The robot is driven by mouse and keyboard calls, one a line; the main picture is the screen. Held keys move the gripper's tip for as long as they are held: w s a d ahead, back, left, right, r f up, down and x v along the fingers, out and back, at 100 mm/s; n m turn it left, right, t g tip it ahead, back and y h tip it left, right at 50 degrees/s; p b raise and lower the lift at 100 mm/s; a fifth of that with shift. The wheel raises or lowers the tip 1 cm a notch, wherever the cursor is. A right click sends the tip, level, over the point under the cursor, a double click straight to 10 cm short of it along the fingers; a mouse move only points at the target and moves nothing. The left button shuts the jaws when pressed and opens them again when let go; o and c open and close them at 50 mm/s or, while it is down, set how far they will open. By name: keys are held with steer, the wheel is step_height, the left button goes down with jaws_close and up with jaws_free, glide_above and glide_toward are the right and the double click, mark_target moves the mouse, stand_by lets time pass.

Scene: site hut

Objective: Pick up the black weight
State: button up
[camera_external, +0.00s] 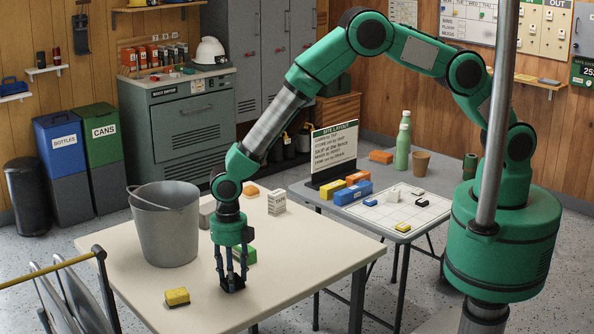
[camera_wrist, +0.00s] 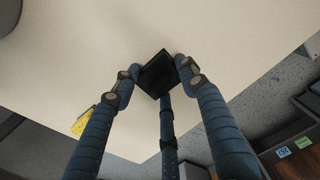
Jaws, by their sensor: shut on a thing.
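The black weight (camera_wrist: 157,73) is a small dark block between the fingers of my gripper (camera_wrist: 160,82) in the wrist view. In the external view my gripper (camera_external: 232,284) points down over the front part of the cream table (camera_external: 290,262). Its fingers are shut on the black weight (camera_external: 232,285), which is at their tips and partly hidden by them. The weight is at or just above the tabletop; I cannot tell whether it touches.
A yellow block (camera_external: 177,297) lies left of my gripper. A grey bucket (camera_external: 166,225) stands behind it to the left. A green block (camera_external: 244,255), a grey block (camera_external: 206,215) and a white box (camera_external: 277,202) are behind. The table's right front is clear.

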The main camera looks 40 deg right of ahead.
steer(key=shift+r, duration=0.55)
step_height(320, 180, up, 2)
steer(key=shift+a+r+p, duration=0.1)
steer(key=shift+r+p, duration=0.05)
steer(key=shift+p, duration=0.2)
steer(key=s+d, duration=0.3)
steer(key=d, duration=0.1)
steer(key=s+d+p, duration=0.1)
steer(key=s+d, duration=0.2)
steer(key=d, duration=0.2)
steer(key=s+d+r, duration=0.1)
steer(key=s+d, duration=0.2)
steer(key=d, duration=0.1)
steer(key=shift+d+p, duration=0.15)
steer(key=shift+p, duration=0.2)
